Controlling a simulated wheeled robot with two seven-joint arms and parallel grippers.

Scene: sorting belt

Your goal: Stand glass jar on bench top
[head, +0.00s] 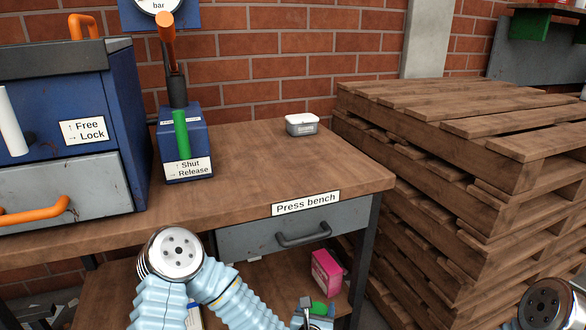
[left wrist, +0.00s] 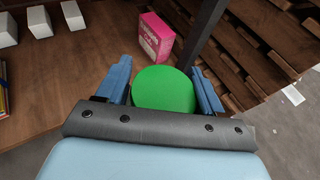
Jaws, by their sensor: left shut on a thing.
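The jar shows as a round green lid (left wrist: 165,90) between the blue fingers of my left gripper (left wrist: 163,82) in the left wrist view. The lid hides the jar's glass body. In the head view a bit of the green lid (head: 319,308) shows at my left gripper, low in front of the bench. The jar is below bench-top height, by the lower shelf; I cannot tell whether it touches the shelf. The wooden bench top (head: 262,165) is above it, with a clear middle and right front. My right gripper is out of view.
A small clear tub with a white lid (head: 302,124) stands at the back of the bench top. A blue lever device (head: 186,140) and a blue press cabinet (head: 70,110) stand left. A pink box (head: 326,272) is on the lower shelf. Stacked pallets (head: 460,170) flank the bench's right side.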

